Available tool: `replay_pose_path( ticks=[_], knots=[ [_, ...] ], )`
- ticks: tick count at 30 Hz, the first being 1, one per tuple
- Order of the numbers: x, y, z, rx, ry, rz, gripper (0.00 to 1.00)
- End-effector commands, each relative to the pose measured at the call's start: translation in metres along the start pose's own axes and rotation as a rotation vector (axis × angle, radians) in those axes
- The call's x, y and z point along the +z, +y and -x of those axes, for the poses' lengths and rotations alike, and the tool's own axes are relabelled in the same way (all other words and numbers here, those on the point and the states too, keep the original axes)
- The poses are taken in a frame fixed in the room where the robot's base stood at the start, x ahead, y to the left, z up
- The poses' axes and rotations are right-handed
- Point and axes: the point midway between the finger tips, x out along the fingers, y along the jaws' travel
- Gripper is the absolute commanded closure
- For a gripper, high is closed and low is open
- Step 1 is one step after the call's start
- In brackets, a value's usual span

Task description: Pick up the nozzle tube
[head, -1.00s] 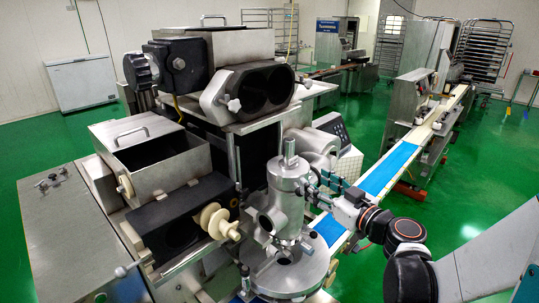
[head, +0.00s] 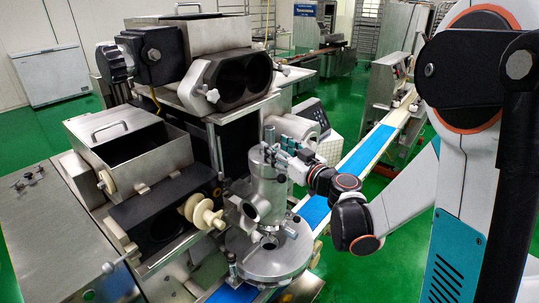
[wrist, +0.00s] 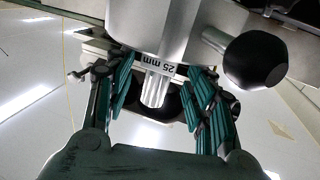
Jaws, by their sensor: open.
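The nozzle tube stands upright at the front of the machine in the head view, a shiny metal cylinder (head: 268,180) with a narrower post (head: 269,137) on top. In the wrist view, its wide silver body (wrist: 160,35) carries a "25 mm" label, and the narrow ribbed post (wrist: 155,90) extends from it. My gripper (head: 287,143) is beside the top of the tube, coming from the right. In the wrist view my gripper (wrist: 157,92) is open, with one teal finger on each side of the post and visible gaps to it.
A black knob (wrist: 255,60) sticks out from the body in the wrist view. A round metal plate (head: 268,258) lies below the tube.

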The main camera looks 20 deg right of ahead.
Motion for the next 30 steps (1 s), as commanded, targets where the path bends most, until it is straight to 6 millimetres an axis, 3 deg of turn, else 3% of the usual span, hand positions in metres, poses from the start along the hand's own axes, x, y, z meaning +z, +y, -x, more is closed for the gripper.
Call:
replay_pose_path(
  ticks=[6, 14, 17, 21, 30],
  knots=[
    [-0.002, -0.002, -0.032, -0.001, 0.0, 0.0, 0.5],
    [-0.002, -0.001, -0.038, 0.001, 0.0, 0.0, 0.5],
    [-0.002, -0.001, -0.037, 0.001, 0.0, 0.0, 0.68],
    [-0.002, -0.001, -0.037, 0.0, 0.0, 0.0, 1.0],
    [-0.002, -0.002, -0.037, 0.0, 0.0, 0.0, 1.0]
  ],
)
